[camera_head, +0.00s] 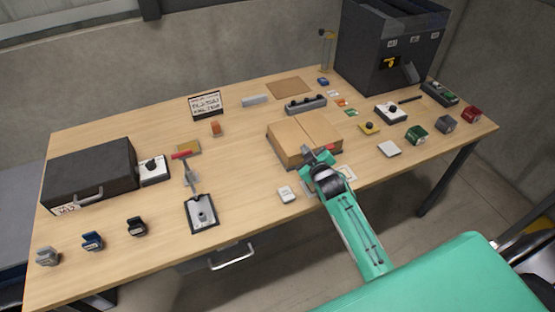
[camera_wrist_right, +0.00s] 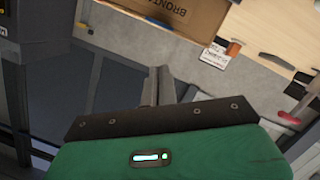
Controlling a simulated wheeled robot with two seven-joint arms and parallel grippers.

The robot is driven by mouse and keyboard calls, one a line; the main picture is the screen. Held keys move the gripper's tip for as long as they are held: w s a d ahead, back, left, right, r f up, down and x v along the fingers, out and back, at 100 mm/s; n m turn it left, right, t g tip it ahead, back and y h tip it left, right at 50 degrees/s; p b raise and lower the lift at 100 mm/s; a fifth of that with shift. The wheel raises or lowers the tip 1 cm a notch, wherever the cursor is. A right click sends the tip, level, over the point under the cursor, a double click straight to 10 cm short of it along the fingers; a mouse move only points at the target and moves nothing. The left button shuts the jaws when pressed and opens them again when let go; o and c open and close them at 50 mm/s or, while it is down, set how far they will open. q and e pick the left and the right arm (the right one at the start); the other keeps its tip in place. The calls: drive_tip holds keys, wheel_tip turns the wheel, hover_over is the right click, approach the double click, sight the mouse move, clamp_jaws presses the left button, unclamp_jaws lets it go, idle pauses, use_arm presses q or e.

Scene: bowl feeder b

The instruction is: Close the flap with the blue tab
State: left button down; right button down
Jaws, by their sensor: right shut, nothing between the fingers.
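A cardboard box (camera_head: 289,143) stands near the middle of the table's front half, its top showing as two tan panels with a seam between them. In the right wrist view, a brown cardboard panel (camera_wrist_right: 185,14) with dark lettering crosses the top. My left gripper is not in view.
A dark feeder (camera_head: 375,45) stands at the back right, with several small blocks and switches near it. A black case (camera_head: 90,170) is at the left. A red-handled lever (camera_head: 186,160) and a grey-plated fixture (camera_head: 201,214) are left of the box. A white block (camera_head: 287,194) lies in front.

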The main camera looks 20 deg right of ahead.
drive_tip(key=d+f+m, duration=0.1)
drive_tip(key=m, duration=0.1)
drive_tip(key=d+f+m+y, duration=0.1)
drive_tip(key=f+m, duration=0.1)
drive_tip(key=shift+w+d+f+y, duration=0.1)
drive_tip(key=shift+d+f+y, duration=0.05)
drive_tip(key=shift+y, duration=0.15)
drive_tip(key=shift+f, duration=0.1)
idle(0.4)
